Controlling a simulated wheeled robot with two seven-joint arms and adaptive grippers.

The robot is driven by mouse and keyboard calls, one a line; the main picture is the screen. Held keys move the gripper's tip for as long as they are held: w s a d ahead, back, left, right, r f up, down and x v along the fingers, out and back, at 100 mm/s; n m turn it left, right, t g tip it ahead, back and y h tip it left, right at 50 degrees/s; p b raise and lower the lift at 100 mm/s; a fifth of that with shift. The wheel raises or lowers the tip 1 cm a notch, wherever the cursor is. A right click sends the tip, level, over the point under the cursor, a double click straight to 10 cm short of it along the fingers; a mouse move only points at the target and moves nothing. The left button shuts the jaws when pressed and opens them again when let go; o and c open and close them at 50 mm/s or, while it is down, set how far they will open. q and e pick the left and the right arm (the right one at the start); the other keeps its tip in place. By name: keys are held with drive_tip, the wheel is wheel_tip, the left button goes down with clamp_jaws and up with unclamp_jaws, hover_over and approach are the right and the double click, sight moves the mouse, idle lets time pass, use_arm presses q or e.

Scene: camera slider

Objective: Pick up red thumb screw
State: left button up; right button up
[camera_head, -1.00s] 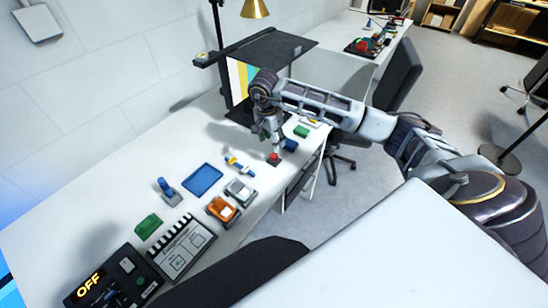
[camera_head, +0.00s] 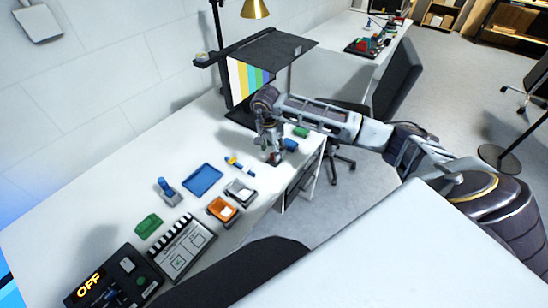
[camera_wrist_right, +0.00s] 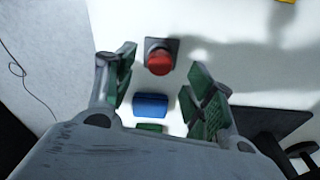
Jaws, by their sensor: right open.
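The red thumb screw (camera_wrist_right: 158,62) stands on a small dark square base on the white desk, seen from above in the right wrist view. In the head view it is mostly hidden behind my right gripper (camera_head: 272,155). My right gripper (camera_wrist_right: 163,64) is open and points down at the desk, with its green-padded fingers to either side of the screw in the wrist picture. Nothing is held. Whether the fingertips are level with the screw cannot be told. My left gripper is out of view.
A blue block (camera_wrist_right: 151,105) and a green block (camera_head: 301,131) lie close by, toward the desk's right end. A monitor (camera_head: 246,80) stands behind. A yellow-blue item (camera_head: 240,166), a blue tray (camera_head: 202,179), an orange box (camera_head: 222,210) and a clapperboard (camera_head: 182,248) lie left of the gripper.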

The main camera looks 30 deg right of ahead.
wheel_tip(320, 180, down, 2)
drive_tip(key=shift+d+f, duration=0.1)
drive_tip(key=shift+d, duration=0.05)
drive_tip(key=shift+d+f, duration=0.1)
drive_tip(key=shift+f, duration=0.55)
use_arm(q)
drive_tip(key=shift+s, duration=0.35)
use_arm(e)
drive_tip(key=c, duration=1)
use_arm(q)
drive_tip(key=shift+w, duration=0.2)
